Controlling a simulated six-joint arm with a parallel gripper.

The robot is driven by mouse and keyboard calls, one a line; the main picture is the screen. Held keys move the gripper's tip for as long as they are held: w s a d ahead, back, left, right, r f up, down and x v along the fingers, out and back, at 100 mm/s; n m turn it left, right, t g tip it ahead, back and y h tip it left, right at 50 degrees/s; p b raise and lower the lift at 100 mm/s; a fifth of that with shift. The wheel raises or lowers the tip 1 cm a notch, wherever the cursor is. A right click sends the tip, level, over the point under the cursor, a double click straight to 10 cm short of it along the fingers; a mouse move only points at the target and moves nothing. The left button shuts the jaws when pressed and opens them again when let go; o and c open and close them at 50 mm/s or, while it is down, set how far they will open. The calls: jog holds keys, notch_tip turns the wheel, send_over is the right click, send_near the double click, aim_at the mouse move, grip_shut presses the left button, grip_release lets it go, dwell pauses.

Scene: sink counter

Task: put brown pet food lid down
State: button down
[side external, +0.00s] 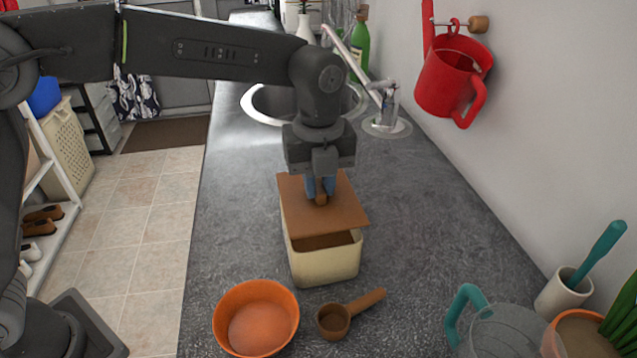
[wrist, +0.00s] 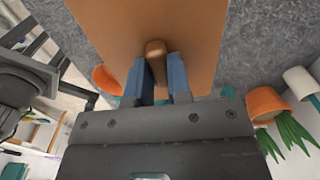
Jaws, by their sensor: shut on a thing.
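The brown lid (side external: 335,214) is a flat square board with a small knob on top. My gripper (side external: 320,188) is shut on the knob, seen from above the counter. In the wrist view my gripper (wrist: 157,75) has its blue fingers on both sides of the knob, and the lid (wrist: 110,20) fills the upper middle. The cream pet food container (side external: 325,265) stands on the counter under the lid. The lid is shifted toward the back, so the front of the container's opening shows brown contents. Whether the lid touches the rim is not clear.
An orange bowl (side external: 256,318) and a brown scoop (side external: 335,320) lie in front of the container. A clear jug (side external: 505,332) with a teal handle and a potted plant stand front right. A red can (side external: 450,78) hangs on the wall. The counter (side external: 420,215) right of the container is clear.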

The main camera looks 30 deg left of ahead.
jog(key=shift+a, duration=0.1)
jog(key=s+a+f, duration=0.1)
jog(key=s+a, duration=0.2)
jog(key=a, duration=1)
jog(key=s+a+f, duration=0.1)
jog(key=s+a, duration=0.2)
jog(key=a, duration=1)
send_over(248, 227)
notch_tip(248, 227, down, 6)
jog(key=shift+w+f, duration=0.1)
jog(key=shift+f, duration=2.1)
jog(key=shift+f, duration=0.15)
jog(key=c, duration=1.1)
grip_release()
jog(key=shift+o, duration=0.2)
